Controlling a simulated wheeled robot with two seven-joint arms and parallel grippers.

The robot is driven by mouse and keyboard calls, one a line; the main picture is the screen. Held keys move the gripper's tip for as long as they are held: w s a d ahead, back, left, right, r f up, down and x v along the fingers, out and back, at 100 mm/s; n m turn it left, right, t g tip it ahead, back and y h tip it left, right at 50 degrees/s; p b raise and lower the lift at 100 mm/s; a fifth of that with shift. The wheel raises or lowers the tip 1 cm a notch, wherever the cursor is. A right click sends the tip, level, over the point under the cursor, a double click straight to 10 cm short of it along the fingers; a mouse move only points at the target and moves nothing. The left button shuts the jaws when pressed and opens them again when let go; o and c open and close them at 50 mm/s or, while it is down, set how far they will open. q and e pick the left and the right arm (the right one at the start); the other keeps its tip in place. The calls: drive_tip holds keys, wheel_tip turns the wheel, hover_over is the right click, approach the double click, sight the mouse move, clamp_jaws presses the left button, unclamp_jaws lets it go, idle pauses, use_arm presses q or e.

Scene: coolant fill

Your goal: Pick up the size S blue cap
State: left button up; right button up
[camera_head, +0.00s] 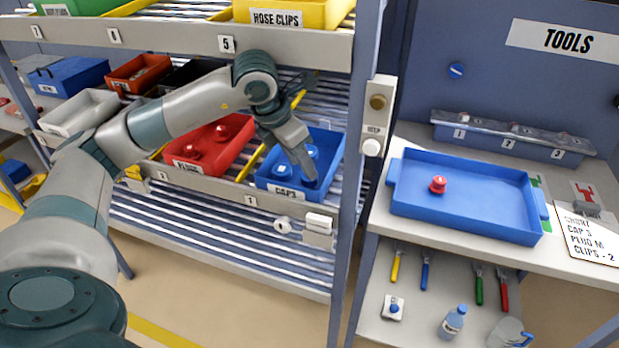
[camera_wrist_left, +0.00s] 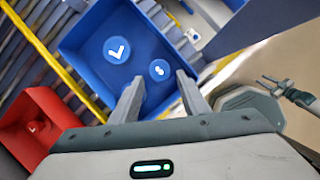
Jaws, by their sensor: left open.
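The blue caps bin (camera_head: 336,150) sits on the middle rack shelf, labelled CAPS. In the left wrist view the bin (camera_wrist_left: 84,30) holds a larger cap marked like an L (camera_wrist_left: 117,50) and a smaller cap marked S (camera_wrist_left: 158,70). My left gripper (camera_head: 308,180) reaches down into the bin. In the left wrist view its open fingers (camera_wrist_left: 160,92) are empty, with the S cap just beyond and between the tips. I cannot tell the height gap. The arm partly hides the bin in the head view.
A red bin (camera_head: 240,150) with red plugs is left of the caps bin. A rack post (camera_head: 357,110) stands close on its right. A blue tray (camera_head: 470,205) on the bench holds a red plug (camera_head: 438,185) and has free room. The hose clips bin (camera_head: 310,14) is above.

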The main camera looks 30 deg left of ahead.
sight(305, 177)
use_arm(q)
drive_tip(key=x, duration=0.3)
drive_tip(key=shift+f+p, duration=0.3)
drive_tip(key=shift+p, duration=0.05)
drive_tip(key=shift+w+f, duration=0.3)
drive_tip(key=shift+f, duration=0.25)
use_arm(e)
drive_tip(key=shift+w+a+r+t, duration=0.5)
drive_tip(key=shift+w+a+r, duration=0.05)
drive_tip(key=shift+w+a, duration=0.1)
drive_tip(key=shift+s+d, duration=0.1)
